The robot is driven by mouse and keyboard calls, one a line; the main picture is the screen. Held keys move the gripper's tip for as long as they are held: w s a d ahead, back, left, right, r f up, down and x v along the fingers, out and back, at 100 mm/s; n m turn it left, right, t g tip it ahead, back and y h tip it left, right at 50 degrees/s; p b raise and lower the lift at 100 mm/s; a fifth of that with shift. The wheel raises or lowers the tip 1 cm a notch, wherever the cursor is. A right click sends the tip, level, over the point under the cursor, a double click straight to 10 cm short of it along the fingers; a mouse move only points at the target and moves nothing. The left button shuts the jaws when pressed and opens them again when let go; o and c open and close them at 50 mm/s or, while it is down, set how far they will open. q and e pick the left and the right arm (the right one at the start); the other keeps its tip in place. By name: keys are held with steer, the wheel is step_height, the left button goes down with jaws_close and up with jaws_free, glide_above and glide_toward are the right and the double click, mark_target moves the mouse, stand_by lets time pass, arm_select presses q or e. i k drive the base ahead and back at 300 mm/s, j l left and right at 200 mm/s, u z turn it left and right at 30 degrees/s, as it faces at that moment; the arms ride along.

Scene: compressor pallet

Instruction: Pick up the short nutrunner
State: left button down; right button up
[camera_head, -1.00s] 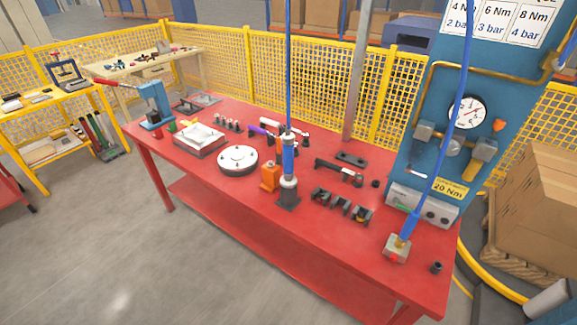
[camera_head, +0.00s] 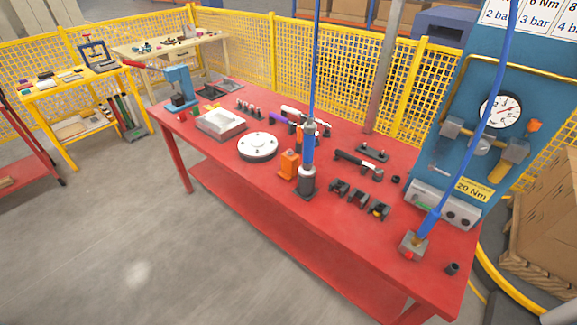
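Neither of my grippers is in view. A blue upright nutrunner (camera_head: 308,155) on a blue hose stands in a dark base on the red table (camera_head: 250,185). A second blue tool (camera_head: 429,222) leans on its own hose in a grey block with a red spot, near the table's right end. A dark tool with a light front part (camera_head: 358,164) lies flat behind the dark cradles. I cannot tell for sure which one is the short nutrunner.
On the table are a round white plate (camera_head: 258,147), a silver tray (camera_head: 220,124), an orange block (camera_head: 288,164), dark cradles (camera_head: 359,199) and a blue press (camera_head: 179,88). A blue gauge panel (camera_head: 475,120) rises at the right. Grey floor (camera_head: 120,220) is clear at the front left.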

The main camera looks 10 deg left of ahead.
mark_target(307, 169)
steer(key=i+j+z, duration=0.2)
steer(key=j, duration=0.35)
steer(key=i+j+z, duration=0.2)
steer(key=j, duration=0.35)
steer(key=j+z, duration=0.2)
steer(key=j, duration=0.4)
